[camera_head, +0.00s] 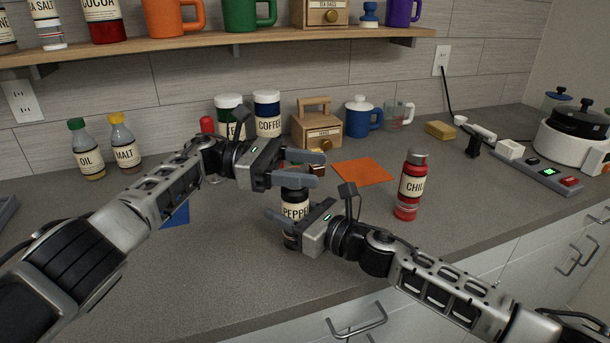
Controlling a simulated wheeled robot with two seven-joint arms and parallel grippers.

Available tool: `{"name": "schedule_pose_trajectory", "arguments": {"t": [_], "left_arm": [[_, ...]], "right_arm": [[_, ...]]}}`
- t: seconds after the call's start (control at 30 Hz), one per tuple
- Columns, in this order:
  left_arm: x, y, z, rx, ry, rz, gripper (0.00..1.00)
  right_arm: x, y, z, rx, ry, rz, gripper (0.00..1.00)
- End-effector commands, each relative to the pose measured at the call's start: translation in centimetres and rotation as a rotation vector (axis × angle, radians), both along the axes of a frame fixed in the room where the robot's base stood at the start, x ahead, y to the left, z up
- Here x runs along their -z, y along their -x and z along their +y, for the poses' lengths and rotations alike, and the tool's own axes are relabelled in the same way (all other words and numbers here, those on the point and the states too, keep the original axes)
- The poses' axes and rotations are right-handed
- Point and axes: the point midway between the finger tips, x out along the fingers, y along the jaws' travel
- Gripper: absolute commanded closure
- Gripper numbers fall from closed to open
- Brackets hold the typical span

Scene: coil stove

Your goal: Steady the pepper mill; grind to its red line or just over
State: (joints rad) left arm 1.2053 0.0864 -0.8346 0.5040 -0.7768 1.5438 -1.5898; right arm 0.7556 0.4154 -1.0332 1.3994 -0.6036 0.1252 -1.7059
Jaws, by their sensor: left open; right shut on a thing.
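The dark pepper mill (295,210) with a cream label stands on the grey counter, roughly upright. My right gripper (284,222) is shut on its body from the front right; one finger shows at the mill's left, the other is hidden. My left gripper (321,169) is open at the height of the mill's top, its lower finger covering part of the top. I cannot tell whether that finger touches the mill. I see no red line on the mill.
A red chili bottle (410,185) stands right of the mill. An orange mat (363,171), a wooden box (317,130) and a coffee canister (268,115) are behind. Oil (86,150) and malt (124,143) bottles stand left. A shelf (210,43) runs overhead. The front right counter is clear.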

Motion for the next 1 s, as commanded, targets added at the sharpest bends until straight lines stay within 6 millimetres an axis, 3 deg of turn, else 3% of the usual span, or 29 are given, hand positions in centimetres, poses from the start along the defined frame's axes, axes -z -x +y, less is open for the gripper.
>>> {"name": "schedule_pose_trajectory", "arguments": {"t": [0.2, 0.43, 0.83, 1.0], "left_arm": [[-4.6, 0.0, 0.1, -0.002, 0.002, -0.006, 0.41], [-7.6, 0.0, 0.0, -0.001, 0.0, -0.001, 0.41], [-8.3, 0.0, 0.1, -0.002, 0.0, 0.0, 0.41], [-6.7, -0.3, 1.1, -0.045, -0.022, 0.066, 0.41]], "right_arm": [[0.1, -0.1, -0.2, 0.004, 0.002, 0.0, 0.8], [0.1, -0.1, -0.2, 0.004, 0.002, 0.0, 0.8], [0.1, -0.1, -0.2, 0.004, 0.002, 0.0, 0.8], [0.1, -0.1, -0.2, 0.004, 0.002, 0.0, 0.8]]}}
